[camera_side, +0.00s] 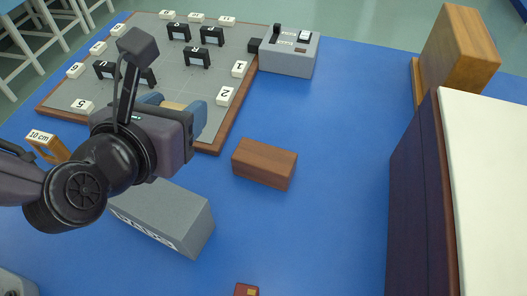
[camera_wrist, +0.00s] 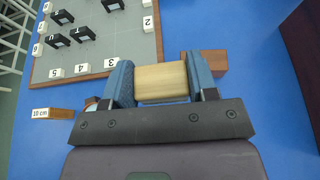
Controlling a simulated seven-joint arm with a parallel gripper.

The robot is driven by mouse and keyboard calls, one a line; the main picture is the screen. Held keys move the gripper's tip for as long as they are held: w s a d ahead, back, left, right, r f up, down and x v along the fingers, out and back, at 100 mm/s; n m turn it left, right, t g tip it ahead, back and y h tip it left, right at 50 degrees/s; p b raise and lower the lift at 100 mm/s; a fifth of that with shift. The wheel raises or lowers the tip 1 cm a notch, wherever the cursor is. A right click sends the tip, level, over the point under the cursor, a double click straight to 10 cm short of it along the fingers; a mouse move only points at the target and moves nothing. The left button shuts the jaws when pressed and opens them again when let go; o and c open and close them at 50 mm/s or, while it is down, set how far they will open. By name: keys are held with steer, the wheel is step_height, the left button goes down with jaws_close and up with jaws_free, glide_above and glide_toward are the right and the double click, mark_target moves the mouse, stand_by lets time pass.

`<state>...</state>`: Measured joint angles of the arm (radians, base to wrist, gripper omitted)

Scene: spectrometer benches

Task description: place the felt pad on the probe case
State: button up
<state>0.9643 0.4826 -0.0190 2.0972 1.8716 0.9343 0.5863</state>
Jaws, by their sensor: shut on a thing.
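My gripper (camera_side: 177,112) is shut on a pale tan block (camera_wrist: 162,82) with wood-like grain, held between its two blue fingers. In the side view the block is mostly hidden by the finger and hand, above the near edge of the board. I see nothing that is clearly a felt pad.
A grey board (camera_side: 146,37) with a wooden rim carries black holders and numbered white tags. A grey instrument (camera_side: 289,54) stands beside it. A tall dark cabinet (camera_side: 425,200) stands right. The blue middle is mostly clear.

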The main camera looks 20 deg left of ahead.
step_height(320, 180, down, 3)
steer(key=shift+a+f, duration=0.1)
steer(key=shift+f, duration=0.1)
steer(key=shift+w+f, duration=0.15)
steer(key=shift+f, duration=0.1)
steer(key=w+d+f, duration=0.4)
steer(key=w+d, duration=0.2)
steer(key=w, duration=0.1)
glide_above(264, 155)
steer(key=f, duration=0.5)
steer(key=shift+s+a+f, duration=0.1)
steer(key=shift+s+f, duration=0.05)
steer(key=shift+s, duration=0.1)
steer(key=shift+w+f, duration=0.15)
steer(key=shift+f, duration=0.75)
steer(key=shift+w+f, duration=0.1)
steer(key=shift+f, duration=0.8)
steer(key=shift+f, duration=0.1)
steer(key=o, duration=0.9)
steer(key=shift+f, duration=0.1)
